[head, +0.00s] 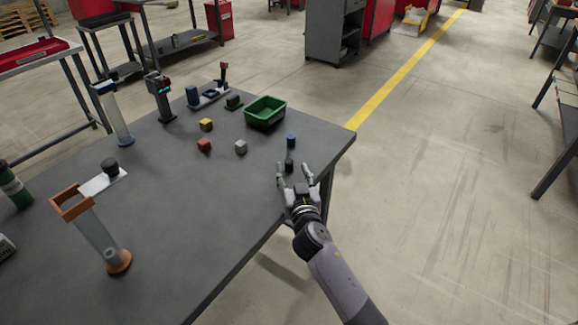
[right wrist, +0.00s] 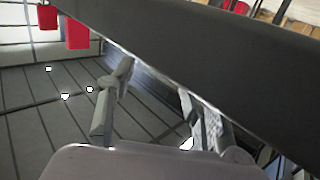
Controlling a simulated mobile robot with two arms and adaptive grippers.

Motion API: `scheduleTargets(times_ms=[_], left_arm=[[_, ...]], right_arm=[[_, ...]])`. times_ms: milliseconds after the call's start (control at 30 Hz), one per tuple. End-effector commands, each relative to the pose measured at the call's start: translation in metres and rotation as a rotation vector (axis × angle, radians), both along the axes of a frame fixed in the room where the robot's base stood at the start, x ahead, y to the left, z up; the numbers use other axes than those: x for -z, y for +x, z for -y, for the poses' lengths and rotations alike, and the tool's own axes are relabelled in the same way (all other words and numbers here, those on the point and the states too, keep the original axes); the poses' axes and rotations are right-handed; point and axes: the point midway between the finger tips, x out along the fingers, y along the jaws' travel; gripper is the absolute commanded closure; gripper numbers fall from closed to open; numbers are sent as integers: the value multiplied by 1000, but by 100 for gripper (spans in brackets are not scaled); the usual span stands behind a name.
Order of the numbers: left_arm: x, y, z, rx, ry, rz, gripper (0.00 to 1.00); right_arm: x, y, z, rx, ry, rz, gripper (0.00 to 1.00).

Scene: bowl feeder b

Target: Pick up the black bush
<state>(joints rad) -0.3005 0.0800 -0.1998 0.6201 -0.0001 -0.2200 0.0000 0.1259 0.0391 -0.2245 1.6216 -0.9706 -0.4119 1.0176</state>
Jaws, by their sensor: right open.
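The black bush (head: 289,164) is a small dark cylinder standing on the grey table near its right edge. My right gripper (head: 293,170) is open, with its fingers pointing at the bush. The right wrist view shows both open fingers (right wrist: 155,82) beside a dark slab-like edge, and the bush is not visible there. My left gripper is not in view.
Grey (head: 241,147), red (head: 204,145) and yellow (head: 206,125) blocks lie to the left. A green bin (head: 265,112) is farther back. Clear tubes stand at the left. The table's front middle is bare.

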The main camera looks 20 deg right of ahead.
Motion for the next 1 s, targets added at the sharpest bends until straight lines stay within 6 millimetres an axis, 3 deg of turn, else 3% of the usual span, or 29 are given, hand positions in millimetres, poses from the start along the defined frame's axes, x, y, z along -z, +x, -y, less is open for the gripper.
scheduleTargets(times_ms=[333, 667, 1000], left_arm=[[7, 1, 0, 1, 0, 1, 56], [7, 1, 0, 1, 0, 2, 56], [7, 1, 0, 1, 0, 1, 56]], right_arm=[[4, 45, 3, 0, -2, 2, 54], [4, 50, 3, -1, -1, 1, 55], [4, 49, 3, 0, -1, 0, 78]])
